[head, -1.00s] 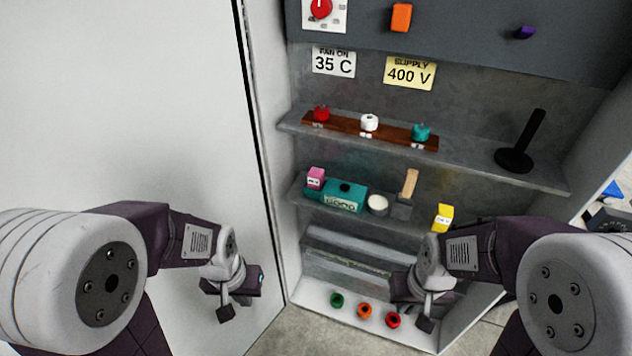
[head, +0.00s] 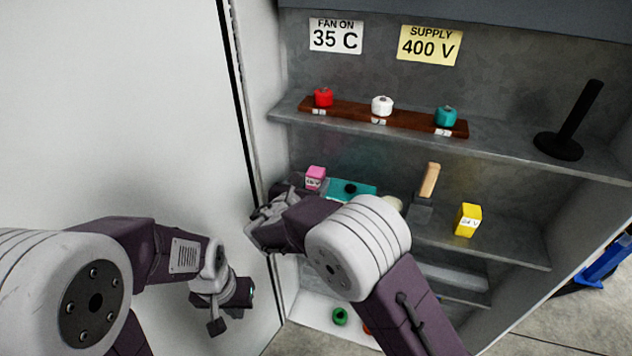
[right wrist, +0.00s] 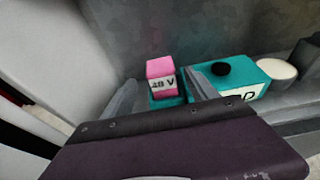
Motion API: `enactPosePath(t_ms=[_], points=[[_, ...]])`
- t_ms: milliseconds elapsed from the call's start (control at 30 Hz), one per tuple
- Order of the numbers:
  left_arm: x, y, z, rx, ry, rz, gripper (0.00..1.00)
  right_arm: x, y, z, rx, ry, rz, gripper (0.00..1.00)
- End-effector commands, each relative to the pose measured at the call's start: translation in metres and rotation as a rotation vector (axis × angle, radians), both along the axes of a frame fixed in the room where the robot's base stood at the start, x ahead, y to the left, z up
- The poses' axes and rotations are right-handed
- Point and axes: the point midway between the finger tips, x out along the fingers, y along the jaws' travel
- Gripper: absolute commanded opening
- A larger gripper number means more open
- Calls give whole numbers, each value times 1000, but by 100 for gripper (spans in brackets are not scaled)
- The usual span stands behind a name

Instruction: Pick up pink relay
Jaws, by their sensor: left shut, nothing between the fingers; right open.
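The pink relay (head: 316,177) is a small block with a white voltage label. It stands on a teal base at the left end of the middle shelf, and it shows in the right wrist view (right wrist: 161,75). My right gripper (head: 290,188) is at the shelf's left end, just in front of the relay. In the right wrist view its open fingers (right wrist: 163,93) point toward the relay, one on each side, with nothing held. The relay's lower part is partly hidden. My left gripper (head: 243,293) is shut and empty, low at left by the white panel.
A teal box (head: 352,188) stands right beside the relay, partly hidden by my right arm. A white round item (right wrist: 276,69), a wooden-handled tool (head: 429,182) and a yellow block (head: 467,219) follow rightward. The upper shelf (head: 500,146) lies above; the cabinet's side wall is close left.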

Motion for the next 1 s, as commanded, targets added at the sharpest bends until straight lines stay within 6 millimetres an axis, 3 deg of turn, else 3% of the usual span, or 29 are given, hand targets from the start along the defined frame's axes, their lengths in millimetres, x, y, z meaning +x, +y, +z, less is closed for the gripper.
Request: enactPosePath(t_ms=[133, 333, 533, 833, 1000], points=[[0, 0, 0, 0, 0, 0, 0, 22, -9, -8, 1, 2, -4, 67], [0, 0, 0, 0, 0, 0, 0, 36, -13, -10, 2, 2, -3, 67], [0, 0, 1, 0, 0, 0, 0, 69, -25, -17, 3, 2, -5, 67], [0, 0, 1, 0, 0, 0, 0, 77, -27, -19, 3, 2, -2, 67], [0, 0, 1, 0, 0, 0, 0, 77, -27, -19, 3, 2, -2, 20]])
